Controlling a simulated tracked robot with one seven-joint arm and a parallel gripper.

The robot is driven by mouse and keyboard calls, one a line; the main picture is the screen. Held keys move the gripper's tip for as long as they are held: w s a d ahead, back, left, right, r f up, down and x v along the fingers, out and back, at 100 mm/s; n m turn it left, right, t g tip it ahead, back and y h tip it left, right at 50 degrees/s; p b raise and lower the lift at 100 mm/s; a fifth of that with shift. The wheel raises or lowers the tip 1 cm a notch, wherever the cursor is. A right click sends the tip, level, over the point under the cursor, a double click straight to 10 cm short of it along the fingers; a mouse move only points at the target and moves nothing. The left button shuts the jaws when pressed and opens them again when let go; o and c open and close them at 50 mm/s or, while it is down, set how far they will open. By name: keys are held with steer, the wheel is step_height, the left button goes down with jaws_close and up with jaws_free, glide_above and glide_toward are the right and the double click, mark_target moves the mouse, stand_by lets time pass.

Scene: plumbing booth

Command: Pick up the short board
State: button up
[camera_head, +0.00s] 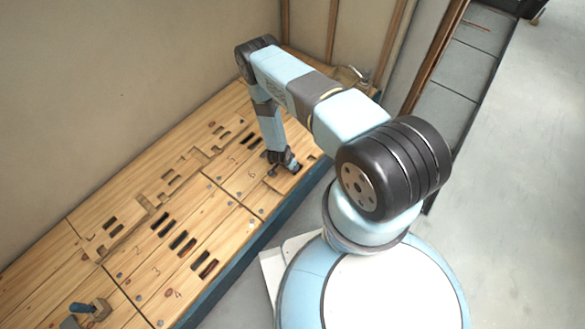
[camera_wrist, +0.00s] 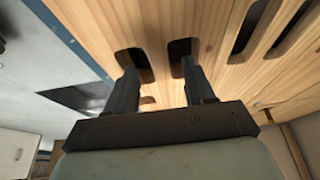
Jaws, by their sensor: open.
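My gripper (camera_head: 285,165) points down at the right part of the wooden bench top (camera_head: 55,262). In the wrist view my gripper (camera_wrist: 159,67) has its two dark fingers apart, with only bare wood showing between them. The fingertips are at two dark slots (camera_wrist: 181,50) (camera_wrist: 135,62) in the light wood, one finger at each. Whether they are inside the slots or just above them I cannot tell. No separate short board can be told apart with certainty; the wood between the slots may be part of it. My gripper hides part of this spot in the head view.
More paired slots (camera_head: 182,240) run along the bench, some with dark or reddish pieces in them. A blue-handled tool (camera_head: 85,308) lies at the lower left. A metal fitting (camera_head: 352,75) is at the far end. The wall bounds the back; grey floor (camera_head: 520,200) lies to the right.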

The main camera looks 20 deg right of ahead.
steer(key=shift+x, duration=1)
steer(key=shift+c, duration=0.4)
jaws_close()
